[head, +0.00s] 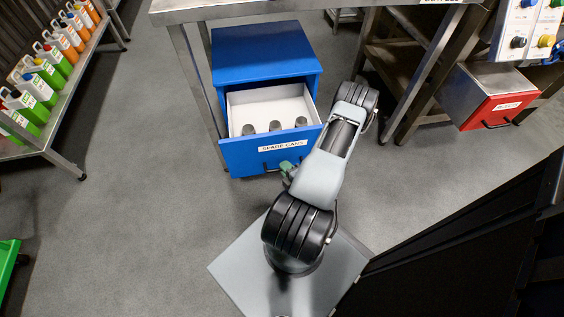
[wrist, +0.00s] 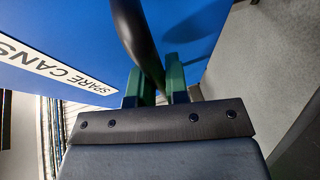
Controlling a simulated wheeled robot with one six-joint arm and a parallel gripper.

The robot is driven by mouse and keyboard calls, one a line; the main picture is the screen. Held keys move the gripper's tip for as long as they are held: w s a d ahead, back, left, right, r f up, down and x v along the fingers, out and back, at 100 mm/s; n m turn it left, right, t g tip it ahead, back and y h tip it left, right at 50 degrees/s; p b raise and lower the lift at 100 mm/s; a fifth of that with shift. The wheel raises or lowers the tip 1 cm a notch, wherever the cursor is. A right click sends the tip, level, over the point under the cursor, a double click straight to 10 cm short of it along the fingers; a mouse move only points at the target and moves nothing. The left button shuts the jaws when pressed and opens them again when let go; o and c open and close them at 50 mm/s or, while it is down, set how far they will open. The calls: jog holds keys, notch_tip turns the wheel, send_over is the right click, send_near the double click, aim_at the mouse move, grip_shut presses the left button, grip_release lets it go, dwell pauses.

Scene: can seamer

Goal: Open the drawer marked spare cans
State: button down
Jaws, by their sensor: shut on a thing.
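The blue drawer marked SPARE CANS (head: 240,156) is pulled well out of its blue cabinet (head: 262,50). Its white inside shows, with 3 dark grey cans (head: 275,126) near the front wall. My gripper (head: 288,170) is at the drawer front, partly hidden by my arm. In the wrist view, the green fingers of my gripper (wrist: 162,80) are shut on the dark drawer handle (wrist: 136,32), one finger on each side of the bar. The label (wrist: 55,70) lies left of the fingers there.
A metal table (head: 190,10) stands over the cabinet. A grey box with a red front (head: 497,104) is at the right. A shelf with several coloured jugs (head: 40,88) stands at the left. The grey floor left of the drawer is clear.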

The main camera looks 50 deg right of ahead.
jog(key=shift+s, duration=0.1)
dwell(0.3)
jog(key=c, duration=1.1)
grip_release()
jog(key=shift+c, duration=0.2)
jog(key=shift+s, duration=0.1)
jog(key=p+v, duration=0.2)
jog(key=v, duration=0.9)
jog(key=shift+s+a+p, duration=0.2)
jog(key=shift+s+p, duration=0.1)
jog(key=shift+p, duration=0.1)
jog(key=shift+r, duration=0.15)
